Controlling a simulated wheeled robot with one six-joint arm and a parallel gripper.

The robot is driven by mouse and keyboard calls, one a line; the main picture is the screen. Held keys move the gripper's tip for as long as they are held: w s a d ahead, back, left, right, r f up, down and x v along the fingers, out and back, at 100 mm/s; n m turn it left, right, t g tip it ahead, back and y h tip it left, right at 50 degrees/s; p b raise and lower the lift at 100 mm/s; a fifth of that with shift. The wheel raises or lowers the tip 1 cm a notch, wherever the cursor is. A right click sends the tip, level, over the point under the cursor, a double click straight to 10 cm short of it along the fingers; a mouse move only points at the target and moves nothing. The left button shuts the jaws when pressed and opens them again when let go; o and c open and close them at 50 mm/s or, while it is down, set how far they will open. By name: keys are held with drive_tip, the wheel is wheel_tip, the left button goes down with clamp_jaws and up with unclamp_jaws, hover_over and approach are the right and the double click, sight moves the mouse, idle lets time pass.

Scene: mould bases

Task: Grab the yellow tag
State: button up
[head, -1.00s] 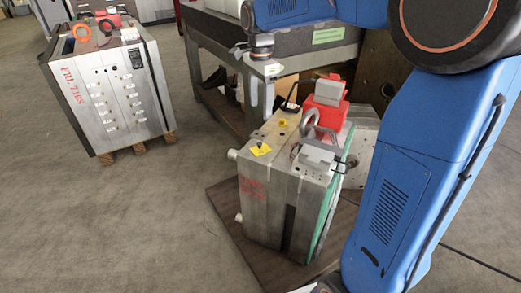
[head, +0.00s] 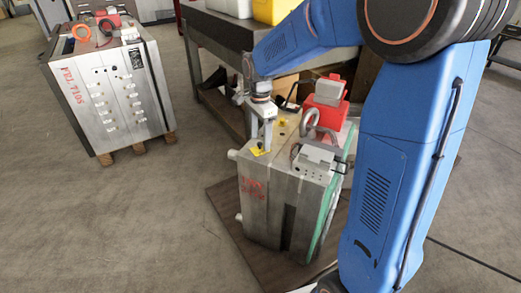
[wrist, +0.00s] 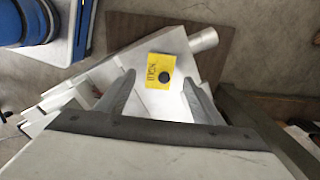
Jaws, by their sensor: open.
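The yellow tag (head: 258,150) lies flat on the top left corner of the metal mould base (head: 275,190). In the wrist view the yellow tag (wrist: 160,71) shows dark writing and a dark round knob on it. My gripper (head: 267,145) is above that corner, pointing down, and partly hides the tag in the head view. In the wrist view my gripper's two fingers (wrist: 160,88) are spread apart with nothing held between them. The tag lies just beyond the fingertips, between their lines. I cannot tell the exact height gap.
A red box (head: 325,115) and a grey shackle (head: 312,122) stand on the mould base near my gripper. A grey connector box (head: 318,158) is at its front right. A workbench (head: 225,42) is behind. Another mould base (head: 105,95) stands at the left; the floor between is clear.

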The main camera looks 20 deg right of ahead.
sight(260, 144)
drive_tip(key=shift+f, duration=1.55)
drive_tip(key=c, duration=1.1)
drive_tip(key=shift+r, duration=0.1)
